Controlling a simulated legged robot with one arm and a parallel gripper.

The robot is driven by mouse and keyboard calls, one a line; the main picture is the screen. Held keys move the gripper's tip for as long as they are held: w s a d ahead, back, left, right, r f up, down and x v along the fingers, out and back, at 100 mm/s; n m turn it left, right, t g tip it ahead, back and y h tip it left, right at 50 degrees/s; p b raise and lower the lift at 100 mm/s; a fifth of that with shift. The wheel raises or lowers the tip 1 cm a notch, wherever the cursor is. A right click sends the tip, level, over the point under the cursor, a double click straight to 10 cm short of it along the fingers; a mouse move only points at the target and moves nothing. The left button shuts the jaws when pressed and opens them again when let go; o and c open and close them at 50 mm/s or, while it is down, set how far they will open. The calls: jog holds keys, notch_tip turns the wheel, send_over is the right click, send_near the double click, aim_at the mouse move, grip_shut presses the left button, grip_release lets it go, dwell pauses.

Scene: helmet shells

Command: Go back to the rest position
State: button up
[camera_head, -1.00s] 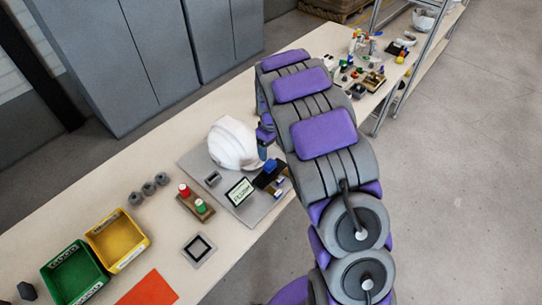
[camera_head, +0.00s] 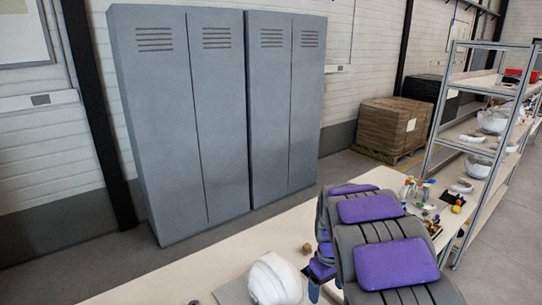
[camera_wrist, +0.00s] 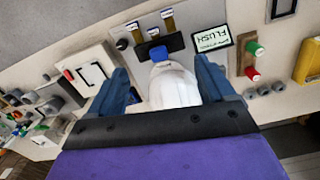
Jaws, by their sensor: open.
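My gripper (camera_wrist: 165,85) is open, with its two blue fingers wide apart in the wrist view. The white helmet shell (camera_wrist: 173,87) shows between and beyond the fingers, partly hidden by the gripper's dark edge. In the head view the helmet shell (camera_head: 274,281) sits on the grey board (camera_head: 234,293) at the bottom edge. My gripper (camera_head: 316,287) is just right of it there, mostly hidden behind my purple and grey arm. I see no contact between the fingers and the shell, but the gap is hard to judge.
A FLUSH sign (camera_wrist: 210,38), a blue block (camera_wrist: 158,53), and red and green pieces lie near the helmet. Small parts (camera_head: 420,193) crowd the table's far end. Grey lockers (camera_head: 215,110) stand behind, a metal rack (camera_head: 445,120) at right. The air above the table looks clear.

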jog(key=s+r+m, duration=0.2)
jog(key=s+r, duration=0.1)
jog(key=s, duration=1.4)
jog(key=s+a+r+m+g, duration=0.1)
jog(key=s+r+m, duration=0.2)
jog(key=s, duration=1.5)
jog(key=shift+s+a+r+m, duration=0.3)
jog(key=shift+s+r, duration=0.05)
jog(key=shift+r, duration=0.1)
